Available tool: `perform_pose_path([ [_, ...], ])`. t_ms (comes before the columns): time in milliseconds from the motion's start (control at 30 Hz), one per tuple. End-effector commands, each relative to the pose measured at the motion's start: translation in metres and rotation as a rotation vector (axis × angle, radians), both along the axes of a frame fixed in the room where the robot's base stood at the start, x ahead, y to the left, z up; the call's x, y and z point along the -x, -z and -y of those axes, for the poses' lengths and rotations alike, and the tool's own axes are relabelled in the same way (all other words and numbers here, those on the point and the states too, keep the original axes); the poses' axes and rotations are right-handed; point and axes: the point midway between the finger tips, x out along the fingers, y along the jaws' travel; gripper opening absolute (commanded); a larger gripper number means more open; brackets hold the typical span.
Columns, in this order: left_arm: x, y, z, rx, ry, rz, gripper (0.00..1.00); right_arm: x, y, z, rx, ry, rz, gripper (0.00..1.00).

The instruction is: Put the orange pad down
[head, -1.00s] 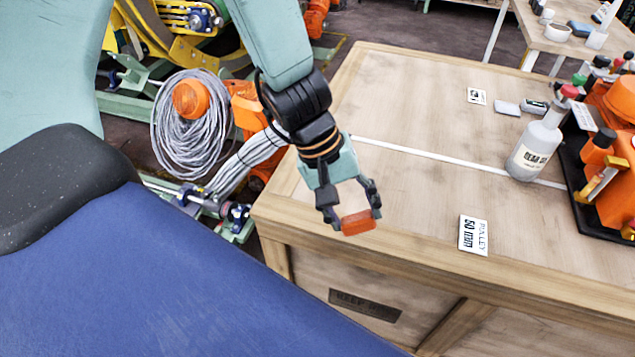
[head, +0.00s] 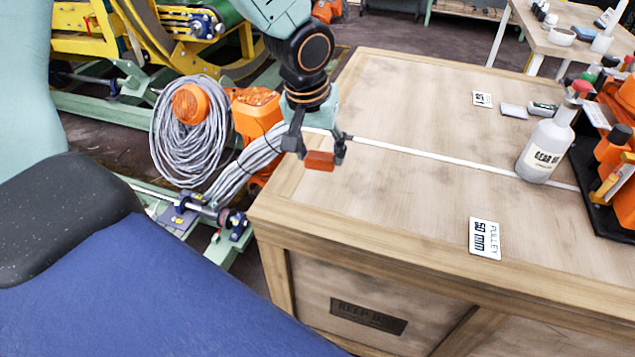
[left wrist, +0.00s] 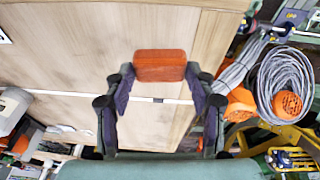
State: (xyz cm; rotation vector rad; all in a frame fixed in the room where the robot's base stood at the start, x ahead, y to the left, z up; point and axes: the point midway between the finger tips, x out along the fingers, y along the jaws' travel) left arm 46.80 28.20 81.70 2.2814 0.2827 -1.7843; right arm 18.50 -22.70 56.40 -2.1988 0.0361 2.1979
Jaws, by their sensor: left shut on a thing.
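The orange pad (head: 319,160) is a small block held between the fingertips of my left gripper (head: 318,152), over the left part of the wooden crate top (head: 400,200). In the left wrist view the pad (left wrist: 160,66) sits between the two dark fingers of the left gripper (left wrist: 160,78), with the wooden surface behind it. The gripper is shut on the pad. I cannot tell for sure whether the pad's underside touches the wood. My right gripper is in neither view.
A white line (head: 430,155) crosses the crate top. A grey bottle (head: 543,150) and a black tray (head: 592,190) with orange parts stand to the right. Coiled grey cable (head: 190,145) hangs left. Mid-top is clear.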

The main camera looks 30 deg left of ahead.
Motion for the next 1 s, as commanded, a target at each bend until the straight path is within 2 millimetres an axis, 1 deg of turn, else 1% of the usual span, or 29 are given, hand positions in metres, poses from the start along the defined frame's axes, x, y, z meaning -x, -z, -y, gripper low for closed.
perform_pose_path([
  [33, -0.013, -0.005, -0.010, -0.026, 0.003, 0.025, 0.30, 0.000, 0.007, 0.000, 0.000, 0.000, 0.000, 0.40],
  [100, -0.023, -0.013, -0.019, -0.052, 0.011, 0.037, 0.30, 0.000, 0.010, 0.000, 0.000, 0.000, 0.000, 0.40],
  [200, -0.031, -0.021, -0.025, -0.073, 0.016, 0.046, 0.30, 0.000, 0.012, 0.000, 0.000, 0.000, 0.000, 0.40],
  [367, -0.032, -0.024, -0.027, -0.079, 0.019, 0.046, 0.30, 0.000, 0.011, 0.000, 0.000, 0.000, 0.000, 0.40],
  [567, -0.032, -0.022, -0.026, -0.078, 0.020, 0.046, 0.30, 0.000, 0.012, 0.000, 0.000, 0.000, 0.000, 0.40],
  [667, -0.032, -0.010, -0.026, -0.079, 0.021, 0.044, 0.30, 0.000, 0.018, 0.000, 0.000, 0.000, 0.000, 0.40],
  [900, -0.031, 0.038, -0.026, -0.078, 0.021, 0.042, 0.30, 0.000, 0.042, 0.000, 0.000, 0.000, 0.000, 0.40],
  [1000, -0.032, 0.054, -0.026, -0.079, 0.021, 0.044, 0.30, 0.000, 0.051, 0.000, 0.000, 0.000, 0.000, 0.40],
])
